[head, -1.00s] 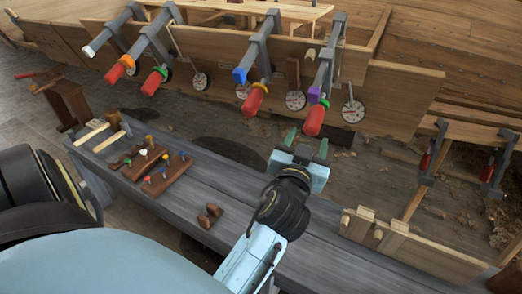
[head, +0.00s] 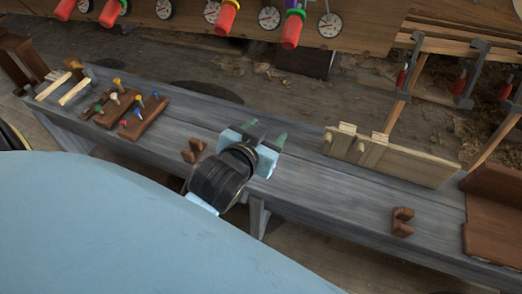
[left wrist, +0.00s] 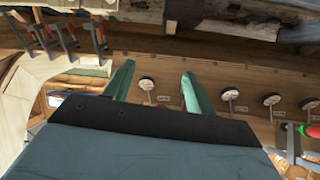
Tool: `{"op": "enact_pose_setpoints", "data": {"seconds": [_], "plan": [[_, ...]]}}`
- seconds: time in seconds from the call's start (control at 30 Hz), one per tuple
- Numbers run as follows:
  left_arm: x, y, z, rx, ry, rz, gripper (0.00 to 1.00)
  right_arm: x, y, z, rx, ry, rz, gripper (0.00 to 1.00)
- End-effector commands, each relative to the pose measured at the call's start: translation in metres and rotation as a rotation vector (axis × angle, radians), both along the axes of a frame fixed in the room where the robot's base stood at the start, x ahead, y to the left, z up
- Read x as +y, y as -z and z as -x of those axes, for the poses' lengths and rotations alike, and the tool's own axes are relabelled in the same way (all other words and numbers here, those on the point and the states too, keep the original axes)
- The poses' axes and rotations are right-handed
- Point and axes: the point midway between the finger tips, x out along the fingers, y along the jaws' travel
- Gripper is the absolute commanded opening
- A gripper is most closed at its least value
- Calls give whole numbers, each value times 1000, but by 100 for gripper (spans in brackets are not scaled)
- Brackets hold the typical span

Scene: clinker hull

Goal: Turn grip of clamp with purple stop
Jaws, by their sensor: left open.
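The clamp with the purple stop (head: 296,13) shows at the top of the head view, its red grip (head: 292,32) hanging below the stop. Its upper part is cut off by the frame edge. My left gripper (head: 266,132) is over the grey bench, below and apart from that grip. Its two green fingers stand apart and empty, and they also show in the left wrist view (left wrist: 158,85). I cannot make out the purple stop in the left wrist view. My right gripper is not in view.
Other red-gripped clamps (head: 226,18) hang along the hull plank beside round dials (head: 269,17). The bench (head: 330,215) carries a peg board (head: 138,120), wooden blocks (head: 402,222) and a pale plank piece (head: 390,155). A green-ringed clamp grip (left wrist: 312,130) shows at the left wrist view's right edge.

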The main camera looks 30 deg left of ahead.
Motion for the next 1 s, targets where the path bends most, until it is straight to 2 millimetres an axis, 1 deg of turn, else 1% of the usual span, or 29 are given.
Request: {"op": "enact_pose_setpoints", "data": {"seconds": [0.03, 0.2, 0.4, 0.6, 1.0], "plan": [[-2, 10, 7, 31, 25, 5, 56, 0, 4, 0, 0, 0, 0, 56], [-11, 32, 28, 125, 114, 32, 56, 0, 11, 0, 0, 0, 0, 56], [-20, 48, 46, 202, 192, 55, 56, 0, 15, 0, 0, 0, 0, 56], [-24, 53, 54, 230, 225, 63, 56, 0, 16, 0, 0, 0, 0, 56], [-24, 53, 54, 231, 227, 64, 56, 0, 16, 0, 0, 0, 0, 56]]}}
